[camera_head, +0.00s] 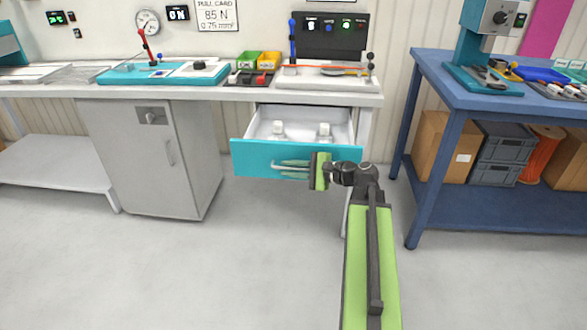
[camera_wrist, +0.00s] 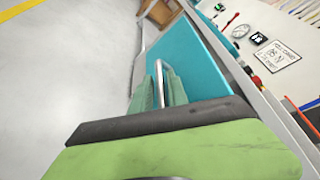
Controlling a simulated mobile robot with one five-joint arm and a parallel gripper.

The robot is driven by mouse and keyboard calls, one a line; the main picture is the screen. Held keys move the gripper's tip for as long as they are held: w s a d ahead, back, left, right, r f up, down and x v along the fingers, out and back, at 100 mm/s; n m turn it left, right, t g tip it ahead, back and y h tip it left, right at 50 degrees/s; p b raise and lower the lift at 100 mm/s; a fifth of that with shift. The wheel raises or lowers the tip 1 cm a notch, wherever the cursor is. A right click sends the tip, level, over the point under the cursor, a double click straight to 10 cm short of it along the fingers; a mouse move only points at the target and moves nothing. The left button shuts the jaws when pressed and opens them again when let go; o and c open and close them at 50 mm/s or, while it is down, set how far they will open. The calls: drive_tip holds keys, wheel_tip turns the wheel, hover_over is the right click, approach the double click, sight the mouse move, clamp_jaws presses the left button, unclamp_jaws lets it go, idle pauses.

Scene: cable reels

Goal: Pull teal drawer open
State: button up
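The teal drawer (camera_head: 252,158) stands pulled out from under the white workbench, its inside showing in the head view. Its teal front also fills the upper middle of the wrist view (camera_wrist: 195,60). My gripper (camera_head: 293,167) is at the drawer front, with its green fingers on either side of the metal handle (camera_wrist: 160,88). In the wrist view the fingers (camera_wrist: 163,90) lie close against the bar and look shut on it. Part of the handle is hidden by the fingers.
The floor (camera_head: 235,260) in front is clear.

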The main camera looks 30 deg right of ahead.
drive_tip(key=shift+s+d+r, duration=0.1)
drive_tip(key=shift+s+d, duration=0.1)
drive_tip(key=shift+d, duration=0.05)
drive_tip(key=p+v, duration=0.3)
drive_tip(key=v, duration=1.4)
drive_tip(key=shift+p, duration=0.3)
drive_tip(key=shift+a, duration=0.15)
